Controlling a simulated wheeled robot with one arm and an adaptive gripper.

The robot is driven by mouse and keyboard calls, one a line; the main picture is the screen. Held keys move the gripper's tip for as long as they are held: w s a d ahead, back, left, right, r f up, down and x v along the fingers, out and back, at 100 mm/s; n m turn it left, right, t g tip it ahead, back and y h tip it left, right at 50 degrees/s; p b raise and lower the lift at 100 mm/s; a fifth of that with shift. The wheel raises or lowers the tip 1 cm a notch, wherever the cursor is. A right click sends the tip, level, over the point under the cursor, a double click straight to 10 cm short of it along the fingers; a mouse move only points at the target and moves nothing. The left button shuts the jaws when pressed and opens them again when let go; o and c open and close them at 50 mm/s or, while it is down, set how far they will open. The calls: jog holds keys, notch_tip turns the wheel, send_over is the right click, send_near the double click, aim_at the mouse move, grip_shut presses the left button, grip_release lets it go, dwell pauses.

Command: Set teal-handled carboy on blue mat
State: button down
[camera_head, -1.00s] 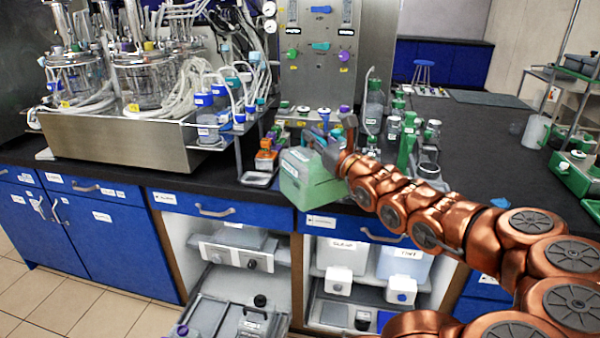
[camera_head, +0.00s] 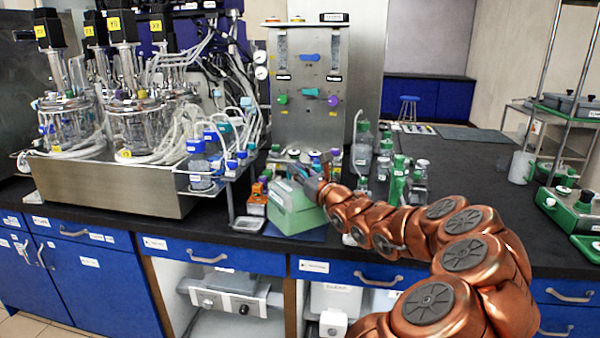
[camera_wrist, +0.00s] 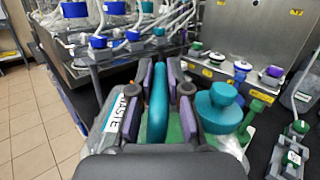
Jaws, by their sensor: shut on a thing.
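The carboy (camera_head: 292,212) is a pale green, boxy container with a white label. Its teal handle (camera_wrist: 157,105) and teal cap (camera_wrist: 220,108) show in the wrist view. My gripper (camera_head: 300,176) is shut on the handle from above. In the wrist view my gripper (camera_wrist: 160,75) has its purple-padded fingers on both sides of the handle. The blue mat (camera_head: 312,235) lies on the black bench near its front edge, partly hidden by the carboy.
A steel control panel (camera_head: 308,95) rises behind. The bioreactor stand (camera_head: 110,185) is at left.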

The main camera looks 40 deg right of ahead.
jog(key=w+d, duration=0.1)
jog(key=w, duration=0.1)
jog(key=w+d+p, duration=0.1)
jog(key=w+d, duration=0.1)
jog(key=shift+f, duration=0.15)
jog(key=shift+w+d, duration=0.25)
jog(key=shift+w, duration=0.3)
jog(key=shift+s+f+p, duration=0.1)
jog(key=shift+f+p, duration=0.2)
jog(key=shift+f, duration=1.5)
jog(key=c, duration=1.1)
grip_release()
jog(key=shift+f, duration=0.1)
jog(key=shift+c, duration=0.2)
jog(key=b+v, duration=0.1)
jog(key=v, duration=0.9)
jog(key=shift+d+b, duration=0.1)
jog(key=shift+b, duration=0.25)
jog(key=shift+v, duration=1)
